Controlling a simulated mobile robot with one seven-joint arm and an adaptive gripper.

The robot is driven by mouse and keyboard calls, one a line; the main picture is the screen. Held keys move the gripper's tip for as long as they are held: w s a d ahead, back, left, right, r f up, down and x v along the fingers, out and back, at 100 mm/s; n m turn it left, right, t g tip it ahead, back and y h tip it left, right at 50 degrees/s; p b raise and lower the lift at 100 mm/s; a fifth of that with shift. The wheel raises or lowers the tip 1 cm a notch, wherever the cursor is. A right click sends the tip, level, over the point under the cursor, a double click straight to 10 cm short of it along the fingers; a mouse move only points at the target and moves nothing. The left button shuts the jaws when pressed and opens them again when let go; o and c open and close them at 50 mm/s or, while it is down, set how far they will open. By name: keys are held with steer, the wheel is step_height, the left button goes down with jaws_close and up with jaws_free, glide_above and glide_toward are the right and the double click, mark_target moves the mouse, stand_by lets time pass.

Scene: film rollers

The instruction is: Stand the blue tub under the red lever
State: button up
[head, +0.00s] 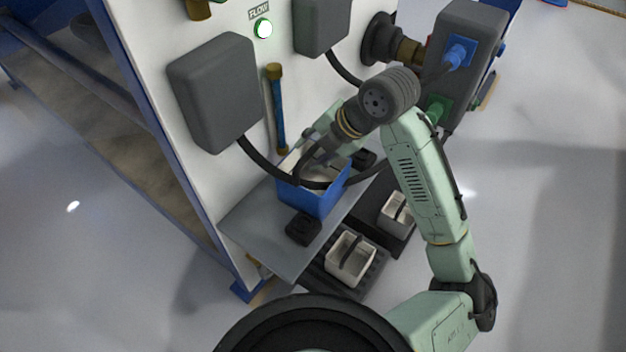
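The blue tub (323,203) is an open box with a pale inside. It appears to stand upright on the grey shelf (262,232) against the white panel. My gripper (308,172) reaches down at the tub's opening from the upper right. Its fingers are dark and small, partly lost among a black cable and the tub's rim, so I cannot tell whether they hold the tub. No red lever shows clearly. A small red patch (427,54) shows beside the grey box at upper right, mostly hidden.
Dark blocks (303,229) sit on the shelf beside the tub. Two pale tubs with dark handles, one nearer (350,259) and one farther (396,212), stand on black trays below. A grey housing (215,92) and black cables stick out from the panel. Floor at right is clear.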

jaws_close()
stand_by(0.6)
